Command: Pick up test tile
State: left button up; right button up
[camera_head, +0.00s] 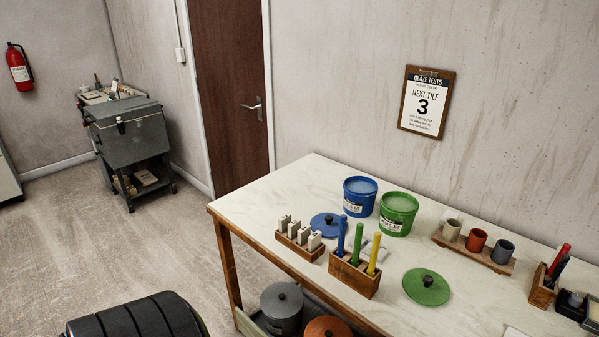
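Several small pale test tiles (298,231) stand upright in a low wooden rack (291,248) near the left part of the worktable. They are whitish-grey and stand in a row; any marks on them are too small to read. A clipboard sign (425,103) on the wall reads "GLAZE TESTS", "NEXT TILE 3", with smaller lines I cannot read. Neither my left nor my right gripper shows in the head view.
The worktable (260,205) also bears a blue bucket (359,198), a green bucket (397,215), a blue lid (325,225), a green lid (425,289), a wooden block (354,275) with coloured handles, and a cup rack (473,251). Its left end is clear.

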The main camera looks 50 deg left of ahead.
aim_at(313, 241)
jog(key=u, duration=1.5)
